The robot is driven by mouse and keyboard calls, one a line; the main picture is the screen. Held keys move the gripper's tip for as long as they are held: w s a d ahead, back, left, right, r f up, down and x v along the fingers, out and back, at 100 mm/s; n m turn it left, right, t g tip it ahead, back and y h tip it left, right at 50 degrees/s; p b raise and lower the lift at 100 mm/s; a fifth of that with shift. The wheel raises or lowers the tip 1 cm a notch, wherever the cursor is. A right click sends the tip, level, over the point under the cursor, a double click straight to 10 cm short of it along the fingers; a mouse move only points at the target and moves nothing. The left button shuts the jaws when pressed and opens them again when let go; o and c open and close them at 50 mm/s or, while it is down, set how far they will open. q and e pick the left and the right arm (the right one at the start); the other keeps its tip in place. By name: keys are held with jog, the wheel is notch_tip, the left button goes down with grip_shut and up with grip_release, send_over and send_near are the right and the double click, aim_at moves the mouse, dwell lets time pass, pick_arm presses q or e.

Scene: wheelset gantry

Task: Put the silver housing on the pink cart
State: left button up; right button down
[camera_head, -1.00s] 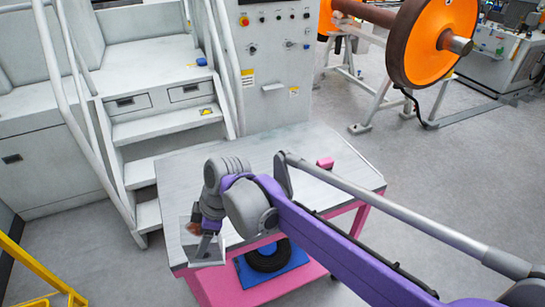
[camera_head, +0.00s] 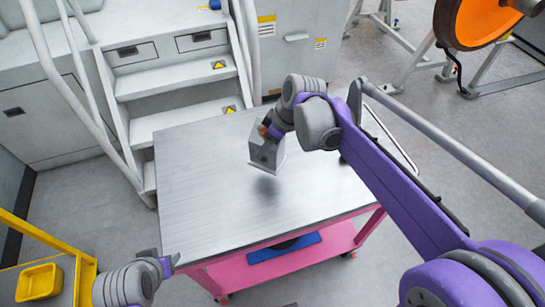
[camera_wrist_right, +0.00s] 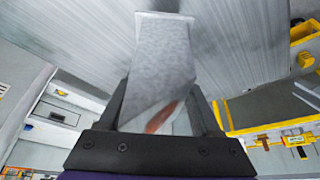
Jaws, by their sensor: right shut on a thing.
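The silver housing (camera_head: 266,153) is a grey box-like part, held over the middle of the pink cart's grey top (camera_head: 215,205). A dark shadow lies just below it, so it looks a little above the surface. My right gripper (camera_head: 265,137) is shut on it. In the right wrist view the housing (camera_wrist_right: 158,65) sits between the two dark fingers, with an orange-brown patch near its lower end. My left gripper (camera_head: 168,264) is by the cart's near left corner, away from the housing; its jaws are too small to read.
The cart's lower pink shelf (camera_head: 285,262) carries a blue item (camera_head: 283,249). White steps (camera_head: 180,100) with handrails stand behind the cart at left. A yellow frame with a yellow tray (camera_head: 38,282) is at lower left. The left part of the cart top is clear.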

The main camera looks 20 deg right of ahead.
aim_at(267, 161)
notch_tip(267, 161, down, 3)
jog(key=shift+s+a, duration=0.15)
jog(key=shift+f, duration=2.15)
jog(key=shift+f+b, duration=0.15)
jog(key=shift+b, duration=0.15)
jog(key=shift+c, duration=0.4)
grip_release()
